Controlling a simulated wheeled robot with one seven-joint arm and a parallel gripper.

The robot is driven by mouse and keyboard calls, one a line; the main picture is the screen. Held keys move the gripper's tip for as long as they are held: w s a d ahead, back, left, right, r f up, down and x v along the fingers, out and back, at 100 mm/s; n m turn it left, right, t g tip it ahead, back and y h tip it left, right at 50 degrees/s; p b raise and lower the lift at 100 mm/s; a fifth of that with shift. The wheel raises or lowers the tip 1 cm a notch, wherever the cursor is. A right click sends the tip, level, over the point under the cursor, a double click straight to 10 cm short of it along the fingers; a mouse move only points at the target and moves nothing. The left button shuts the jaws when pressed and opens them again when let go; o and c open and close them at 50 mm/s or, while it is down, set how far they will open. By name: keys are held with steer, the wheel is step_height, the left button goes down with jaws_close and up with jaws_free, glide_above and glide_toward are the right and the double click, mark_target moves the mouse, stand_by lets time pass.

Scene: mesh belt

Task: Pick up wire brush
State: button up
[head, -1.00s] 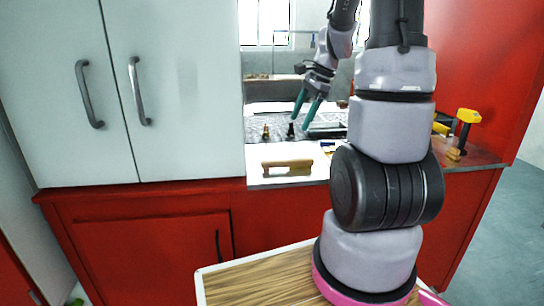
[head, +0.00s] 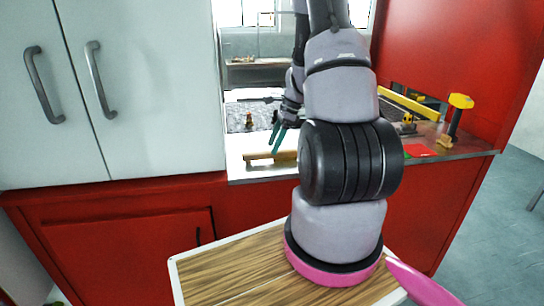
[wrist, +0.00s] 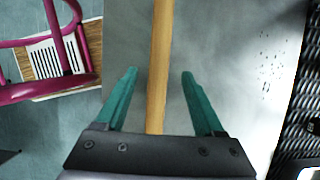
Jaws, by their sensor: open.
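The wire brush (head: 258,157) appears as a long wooden piece lying on the pale counter near its front edge in the head view. Its right part is hidden behind my arm, and no bristles can be made out. My gripper (head: 277,142) is open, with its green fingers pointing down just above the brush. In the wrist view, the brush's narrow wooden back (wrist: 158,60) runs lengthwise between the two open fingers (wrist: 157,73), with a gap on each side. The fingers do not appear to touch it.
The counter edge (head: 250,178) lies just in front of the brush. A dark mesh belt (wrist: 303,100) runs beyond it. A small brass-coloured object (head: 248,120) stands behind. A yellow-headed hammer (head: 460,102) and a red item (head: 418,150) are at the right.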

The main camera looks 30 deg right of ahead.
steer(key=x, duration=0.4)
steer(key=shift+s, duration=0.1)
jaws_close()
step_height(320, 180, up, 10)
stand_by(0.5)
steer(key=c, duration=0.9)
jaws_free()
steer(key=shift+c, duration=0.2)
jaws_close()
